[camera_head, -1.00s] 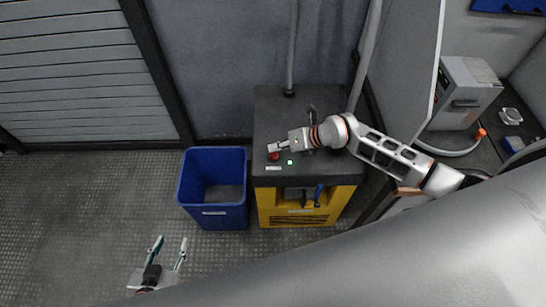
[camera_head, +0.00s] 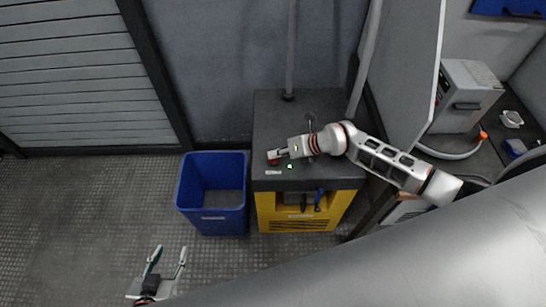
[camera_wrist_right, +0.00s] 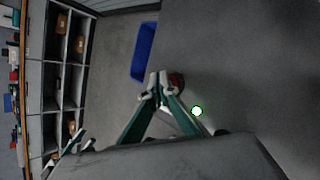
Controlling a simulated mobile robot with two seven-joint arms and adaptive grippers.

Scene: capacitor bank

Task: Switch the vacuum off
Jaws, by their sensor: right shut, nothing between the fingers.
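The vacuum (camera_head: 318,117) is a yellow unit with a dark grey top, standing against the back wall in the head view. On its top near the front left are a red button (camera_head: 272,161), a lit green lamp (camera_head: 290,166) and a small white label (camera_head: 273,172). My right gripper (camera_head: 276,153) is shut and empty, its tips at the red button; I cannot tell whether they touch it. In the right wrist view the fingertips partly hide the red button (camera_wrist_right: 176,82), and the green lamp (camera_wrist_right: 197,111) glows. My left gripper (camera_head: 167,257) is open and empty above the floor.
A blue bin (camera_head: 211,213) stands just left of the vacuum. A grey pipe (camera_head: 292,50) rises behind the vacuum's top. A grey panel (camera_head: 405,75) and a bench with a grey box (camera_head: 464,95) are at the right. The floor at the left is clear.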

